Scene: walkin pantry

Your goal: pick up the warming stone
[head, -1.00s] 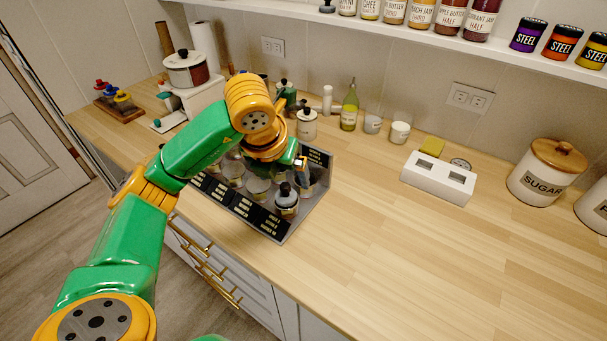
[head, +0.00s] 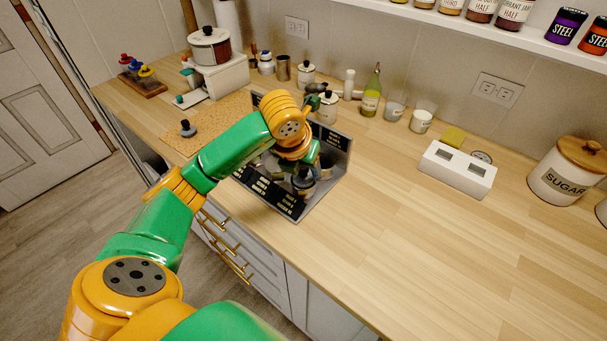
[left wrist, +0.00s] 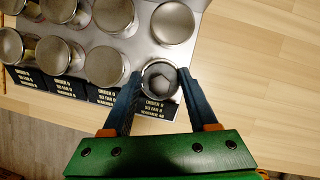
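A grey rounded lump (left wrist: 161,79) shows inside a round rim in the left wrist view, at the end of a row of round-topped jars (left wrist: 108,65). I cannot tell for certain whether it is the warming stone. My left gripper (left wrist: 160,82) is open, with one dark finger on each side of that round thing. I cannot tell whether the fingers touch it. In the head view the left gripper (head: 312,168) is over the front right corner of the grey labelled rack (head: 318,200), and my arm hides much of the rack. My right gripper is not in view.
A white block (head: 457,170) with two square recesses stands right of the rack, with clear worktop (head: 420,250) in front. Behind are a green bottle (head: 371,92) and small cups. A cork mat (head: 215,110) lies left; a sugar jar (head: 566,172) stands far right.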

